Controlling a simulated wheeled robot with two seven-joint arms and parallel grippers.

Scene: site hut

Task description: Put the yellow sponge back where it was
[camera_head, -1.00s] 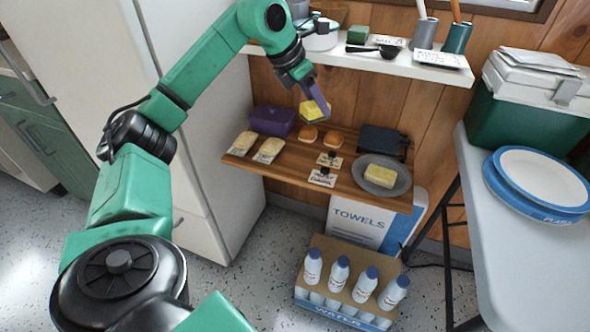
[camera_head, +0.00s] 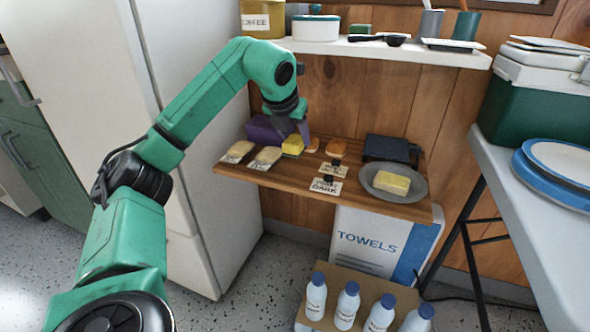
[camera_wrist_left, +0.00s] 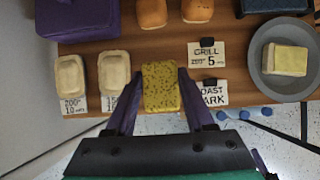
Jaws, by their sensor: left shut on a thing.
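The yellow sponge (camera_head: 292,146) is in my left gripper (camera_head: 298,132), over the wooden shelf (camera_head: 225,170). In the left wrist view the sponge (camera_wrist_left: 161,87) sits between the two purple fingers of my left gripper (camera_wrist_left: 160,90), which is shut on it. A pale yellow block (camera_head: 391,183) lies on a grey plate (camera_head: 374,193) at the shelf's right. My right gripper is not in view.
Two brown buns (camera_head: 336,148), a purple box (camera_head: 263,130) and a dark appliance (camera_head: 390,149) stand at the back of the shelf. Cards (camera_head: 325,187) lie near its front. An upper white shelf (camera_head: 450,55) holds cups and a ladle. Bottles (camera_head: 347,305) stand below.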

